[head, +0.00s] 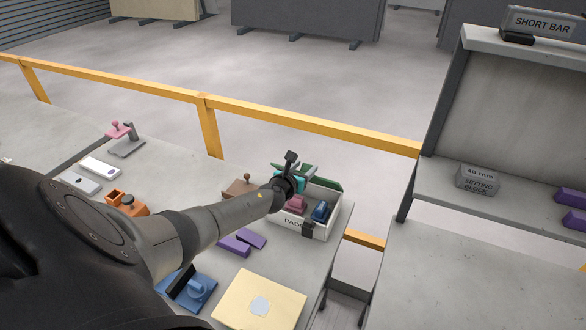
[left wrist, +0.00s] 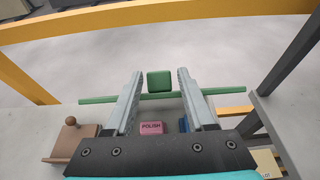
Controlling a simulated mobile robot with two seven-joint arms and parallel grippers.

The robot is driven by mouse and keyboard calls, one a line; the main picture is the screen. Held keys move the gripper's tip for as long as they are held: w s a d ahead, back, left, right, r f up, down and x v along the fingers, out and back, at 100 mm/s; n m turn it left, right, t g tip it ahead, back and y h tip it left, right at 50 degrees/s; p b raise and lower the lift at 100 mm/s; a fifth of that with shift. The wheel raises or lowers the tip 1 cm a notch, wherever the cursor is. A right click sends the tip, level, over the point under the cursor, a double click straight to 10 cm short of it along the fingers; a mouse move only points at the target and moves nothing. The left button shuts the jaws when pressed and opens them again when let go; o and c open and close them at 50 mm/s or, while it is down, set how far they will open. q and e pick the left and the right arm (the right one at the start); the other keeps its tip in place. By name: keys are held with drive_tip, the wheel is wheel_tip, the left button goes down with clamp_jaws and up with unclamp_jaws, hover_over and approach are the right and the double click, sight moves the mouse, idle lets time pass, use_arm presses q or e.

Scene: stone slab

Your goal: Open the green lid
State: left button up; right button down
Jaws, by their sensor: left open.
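The green lid (head: 326,184) is at the far side of a white box (head: 318,232) labelled PADS, partly hidden by my left gripper. The box's inside shows, with a pink block (head: 296,204) and a blue block (head: 320,211) in it. In the left wrist view the lid (left wrist: 100,99) appears as a thin green bar, nearly edge-on, with a square green knob (left wrist: 159,82). My left gripper (head: 290,157) is over the box. Its open fingers (left wrist: 160,76) appear on either side of the knob; I cannot tell whether they touch it. My right gripper is not in view.
A brown block with a knob (head: 240,187) stands left of the box. Purple bars (head: 236,245), a blue piece (head: 190,289) and a cream plate (head: 260,301) lie nearer. A yellow rail (head: 310,127) runs behind. A grey shelf (head: 490,125) stands at the right.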

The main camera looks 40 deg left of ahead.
use_arm(q)
drive_tip(key=p+v, duration=0.1)
drive_tip(key=v, duration=0.7)
drive_tip(key=shift+s+d+p, duration=0.2)
drive_tip(key=shift+s+p, duration=0.1)
drive_tip(key=shift+p, duration=0.05)
drive_tip(key=shift+f, duration=0.1)
